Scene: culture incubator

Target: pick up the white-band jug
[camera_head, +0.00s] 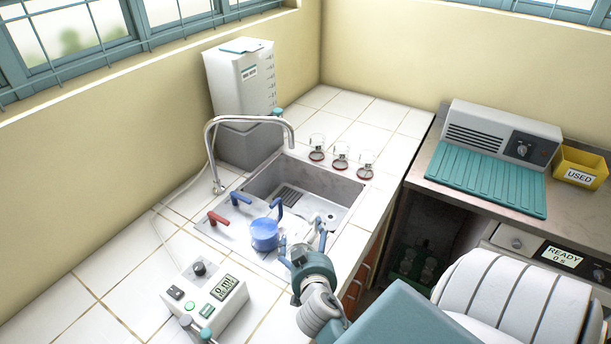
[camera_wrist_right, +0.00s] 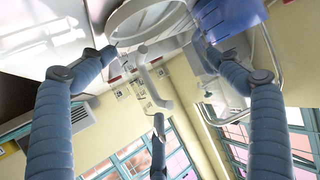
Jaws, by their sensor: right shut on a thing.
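The white-band jug (camera_head: 312,226) is a small, pale, see-through vessel, seen at the near right corner of the sink. My right gripper (camera_head: 302,246) has its blue fingers on either side of it, shut on it, and partly covers it. In the right wrist view the jug's round rim (camera_wrist_right: 148,18) shows at the top between the two fingertips of my right gripper (camera_wrist_right: 160,50). I cannot tell whether the jug touches the surface under it. My left gripper is not in view.
Three clear jugs with dark red bands (camera_head: 341,157) stand behind the sink (camera_head: 345,188). A control box (camera_head: 205,299) is at the front left.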

